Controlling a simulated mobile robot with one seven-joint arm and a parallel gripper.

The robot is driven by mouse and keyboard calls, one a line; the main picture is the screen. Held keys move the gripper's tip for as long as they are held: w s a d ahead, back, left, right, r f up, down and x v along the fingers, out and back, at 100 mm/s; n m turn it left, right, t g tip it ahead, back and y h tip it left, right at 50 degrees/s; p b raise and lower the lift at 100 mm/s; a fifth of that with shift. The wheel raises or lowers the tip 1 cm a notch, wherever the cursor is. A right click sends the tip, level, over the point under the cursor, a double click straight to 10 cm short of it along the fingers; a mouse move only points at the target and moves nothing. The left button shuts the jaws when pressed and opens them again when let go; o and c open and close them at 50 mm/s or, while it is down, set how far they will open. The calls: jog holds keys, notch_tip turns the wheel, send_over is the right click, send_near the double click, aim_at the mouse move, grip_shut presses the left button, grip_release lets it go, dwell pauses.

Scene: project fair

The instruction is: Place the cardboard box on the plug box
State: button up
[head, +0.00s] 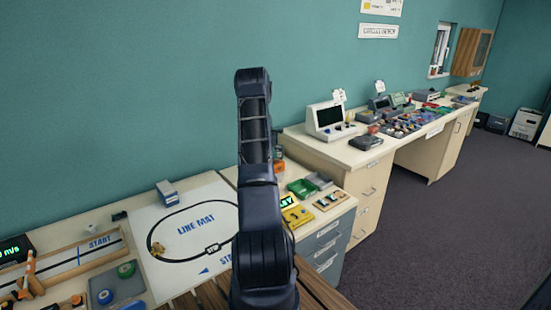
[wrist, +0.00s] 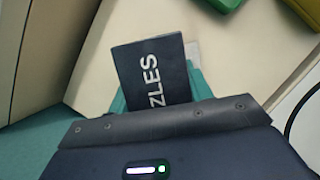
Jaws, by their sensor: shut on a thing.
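In the wrist view a dark box with white letters ending in "ZLES" (wrist: 152,72) sits between the teal fingers of my gripper (wrist: 160,92). My gripper is shut on it. Its near end is hidden by the gripper body, and I cannot tell whether it is cardboard. A pale patch (wrist: 194,52) shows just past its right edge. In the head view my arm hides the gripper and the held box. A small blue-grey box (head: 167,192) stands at the back edge of the line mat. I cannot make out which thing is the plug box.
The white line mat (head: 190,248) lies left of my arm. A green tray (head: 302,187) and a yellow device (head: 297,215) are on the table to the right; the green tray also shows in the wrist view (wrist: 227,4). A crowded bench (head: 345,155) stands behind, against the teal wall.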

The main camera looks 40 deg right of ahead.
jog(key=shift+f, duration=1.45)
jog(key=shift+f, duration=0.15)
jog(key=o, duration=1.1)
